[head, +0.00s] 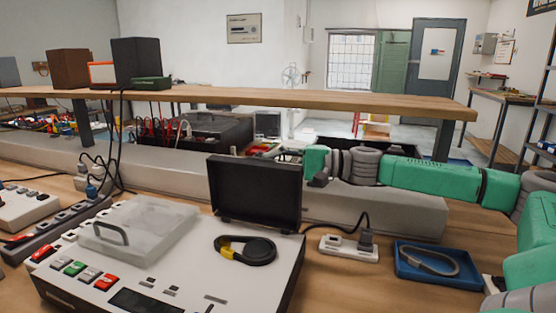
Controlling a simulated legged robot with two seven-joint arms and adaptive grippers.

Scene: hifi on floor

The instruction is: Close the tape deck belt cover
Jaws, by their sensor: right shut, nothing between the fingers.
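The white tape deck (170,289) sits on the wooden workbench, with coloured keys at its front left. Its black belt cover (255,188) stands upright, open, at the back right of the deck. A black belt (247,250) with a yellow part lies on the deck in front of the cover. A clear lid with a handle (141,229) lies flat on the deck's left. My right gripper (317,178) is shut and empty, close to the cover's upper right edge; I cannot tell whether it touches. My left gripper is not in view.
A blue tray (437,273) with a grey loop inside lies right of the deck. A white power socket block (349,249) with a plug is between them. A grey ledge (400,210) runs behind, below a raised wooden shelf (300,99). Another power strip (55,234) is at left.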

